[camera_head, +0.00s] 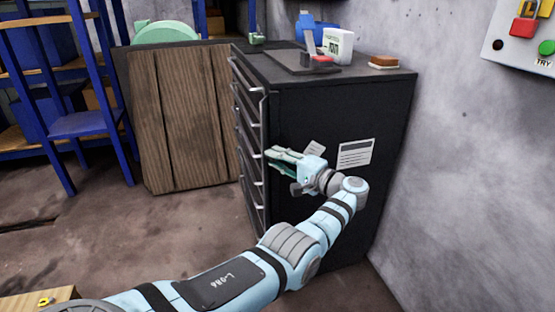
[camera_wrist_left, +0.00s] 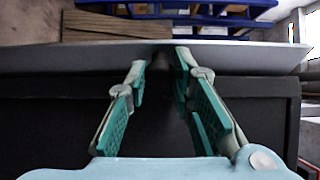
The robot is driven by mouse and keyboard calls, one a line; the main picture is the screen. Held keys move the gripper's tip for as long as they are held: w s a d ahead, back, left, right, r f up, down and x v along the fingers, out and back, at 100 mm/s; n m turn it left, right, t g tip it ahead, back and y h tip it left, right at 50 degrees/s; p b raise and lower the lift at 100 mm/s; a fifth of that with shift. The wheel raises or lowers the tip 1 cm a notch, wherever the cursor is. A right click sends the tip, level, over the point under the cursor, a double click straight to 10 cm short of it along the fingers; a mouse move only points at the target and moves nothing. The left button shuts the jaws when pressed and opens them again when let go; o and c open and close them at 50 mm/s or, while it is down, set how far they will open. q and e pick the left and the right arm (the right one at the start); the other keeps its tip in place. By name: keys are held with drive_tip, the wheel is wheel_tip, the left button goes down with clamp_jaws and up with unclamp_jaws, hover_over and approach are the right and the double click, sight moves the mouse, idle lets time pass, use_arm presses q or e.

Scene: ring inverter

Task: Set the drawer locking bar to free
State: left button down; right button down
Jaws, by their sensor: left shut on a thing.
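The dark drawer cabinet (camera_head: 325,215) stands against the wall, with its drawer fronts and pale handles on its left face. The drawer locking bar (camera_head: 264,190) appears as a narrow upright strip along the cabinet's front edge. My left gripper (camera_head: 271,160) lies level beside the cabinet's side panel, its green fingertips at that edge. In the left wrist view, the gripper (camera_wrist_left: 160,66) has its fingers closed around a dark piece at the edge of a long grey strip, which I take as the bar. The exact contact is too dark to see. My right gripper is out of view.
A white box (camera_head: 338,46), a brown block (camera_head: 384,61) and other items sit on the cabinet top. Wooden boards (camera_head: 185,120) lean left of the cabinet, beside blue shelving (camera_head: 85,124). A control panel (camera_head: 500,45) hangs on the right wall. Floor before the drawers is clear.

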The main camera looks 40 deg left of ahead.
use_arm(q)
drive_tip(key=c, duration=1.4)
unclamp_jaws()
drive_tip(key=shift+o, duration=0.2)
drive_tip(key=d, duration=0.7)
drive_tip(key=shift+s+d, duration=0.15)
drive_tip(key=shift+d, duration=0.15)
